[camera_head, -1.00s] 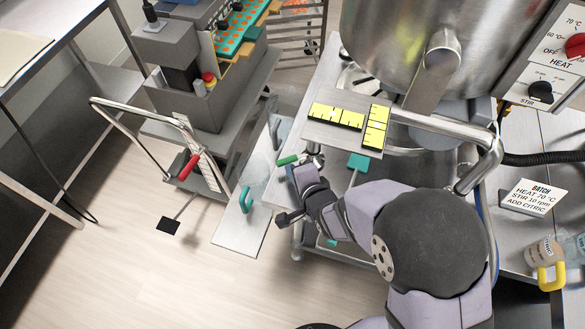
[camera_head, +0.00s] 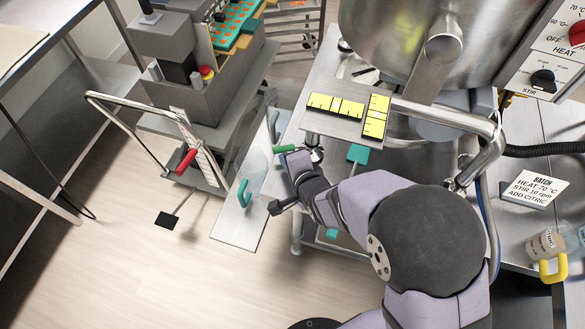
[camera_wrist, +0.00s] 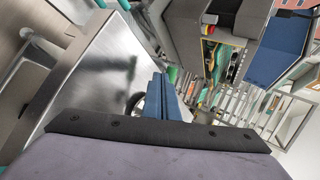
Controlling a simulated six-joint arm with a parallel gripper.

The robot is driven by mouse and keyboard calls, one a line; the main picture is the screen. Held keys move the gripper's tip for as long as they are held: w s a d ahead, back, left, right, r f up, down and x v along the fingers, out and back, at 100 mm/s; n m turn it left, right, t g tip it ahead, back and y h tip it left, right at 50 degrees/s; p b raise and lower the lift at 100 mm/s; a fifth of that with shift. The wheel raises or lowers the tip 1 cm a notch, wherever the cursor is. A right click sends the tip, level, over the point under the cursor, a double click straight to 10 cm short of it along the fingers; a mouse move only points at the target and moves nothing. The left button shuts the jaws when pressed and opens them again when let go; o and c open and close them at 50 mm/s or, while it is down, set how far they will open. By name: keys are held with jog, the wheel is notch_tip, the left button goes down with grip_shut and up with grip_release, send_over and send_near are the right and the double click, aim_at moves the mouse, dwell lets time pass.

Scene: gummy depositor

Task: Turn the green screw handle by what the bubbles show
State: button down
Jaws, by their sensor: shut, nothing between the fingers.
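The green screw handle (camera_head: 284,148) shows in the head view as a short green grip beside a metal knob, left of the plate that carries the bubble levels. One yellow bubble level (camera_head: 335,105) lies lengthwise and another yellow bubble level (camera_head: 376,116) stands across it; both have black marks, and their bubbles are too small to read. My gripper (camera_head: 297,160) is just below the handle, partly hidden by my wrist; I cannot tell whether it touches. In the wrist view my gripper (camera_wrist: 163,84) has its blue fingers together, with nothing between them.
A big steel kettle (camera_head: 420,40) stands behind the levels on a steel frame. A grey depositor machine (camera_head: 185,85) on a cart and a red-gripped lever (camera_head: 187,160) are at left. A plate with a teal handle (camera_head: 243,193) lies left of my gripper. Open floor is at lower left.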

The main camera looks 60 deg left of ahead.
jog(key=shift+s+d+f, duration=0.1)
jog(key=shift+d+f, duration=0.05)
jog(key=shift+d, duration=0.25)
jog(key=d, duration=0.2)
jog(key=s+d, duration=0.1)
jog(key=shift+d+f+b, duration=0.15)
jog(key=shift+f+b, duration=0.15)
jog(key=shift+b, duration=0.1)
jog(key=s+b+v, duration=0.1)
jog(key=v, duration=0.8)
jog(key=shift+s+r+b, duration=0.15)
jog(key=shift+r+b, duration=0.25)
